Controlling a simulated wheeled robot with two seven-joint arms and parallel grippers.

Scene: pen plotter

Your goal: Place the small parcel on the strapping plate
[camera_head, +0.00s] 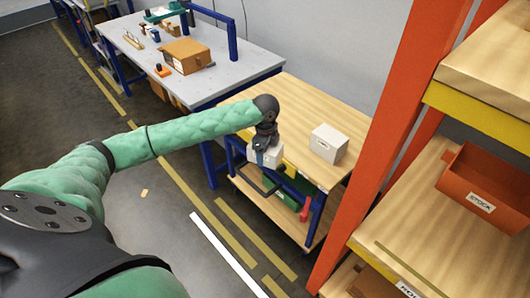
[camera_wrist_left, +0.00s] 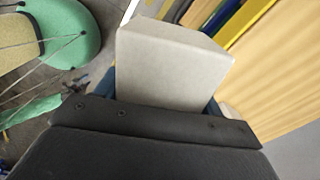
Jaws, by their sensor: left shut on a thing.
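My left gripper (camera_head: 264,157) is shut on a small pale grey-white parcel (camera_head: 276,156), at the front left edge of the wooden-topped bench. In the left wrist view the parcel (camera_wrist_left: 172,62) fills the space between the blue fingers of the gripper (camera_wrist_left: 163,94), and its far end sticks out past them. Whether the parcel touches anything below is hard to tell. I cannot make out for certain which surface is the strapping plate. My right gripper is not in view.
A white box (camera_head: 329,143) stands on the wooden bench (camera_head: 310,105). Behind it is a grey bench (camera_head: 225,62) with a blue arch (camera_head: 231,35) and a brown carton (camera_head: 187,56). An orange rack post (camera_head: 390,130) and shelves with a stock bin (camera_head: 487,190) stand at right.

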